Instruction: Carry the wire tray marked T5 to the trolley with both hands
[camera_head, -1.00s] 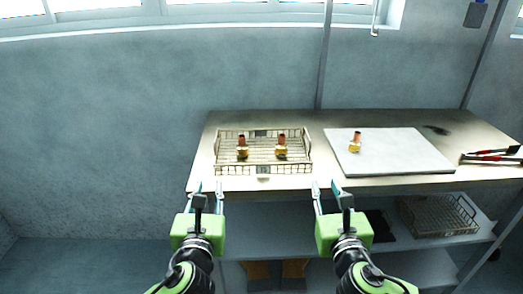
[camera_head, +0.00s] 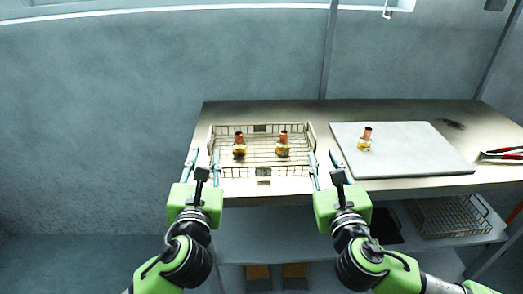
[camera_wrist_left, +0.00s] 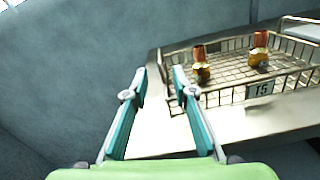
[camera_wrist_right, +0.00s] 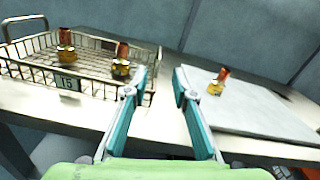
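The wire tray marked T5 (camera_head: 230,171) stands on the left part of the bench, with two brass-and-copper fittings in it, one left (camera_head: 239,146) and one right (camera_head: 283,144). Its T5 label shows in the left wrist view (camera_wrist_left: 263,89) and the right wrist view (camera_wrist_right: 68,84). My left gripper (camera_head: 203,157) is open and empty at the tray's front left corner. My right gripper (camera_head: 323,160) is open and empty at its front right corner. Neither visibly grips the tray. I cannot make out a trolley.
A pale board (camera_head: 400,150) with another fitting (camera_head: 365,140) lies right of the tray. Red-handled tools (camera_head: 502,155) lie at the far right. A second wire tray (camera_head: 445,216) is on the shelf below. The bench front edge runs under my grippers.

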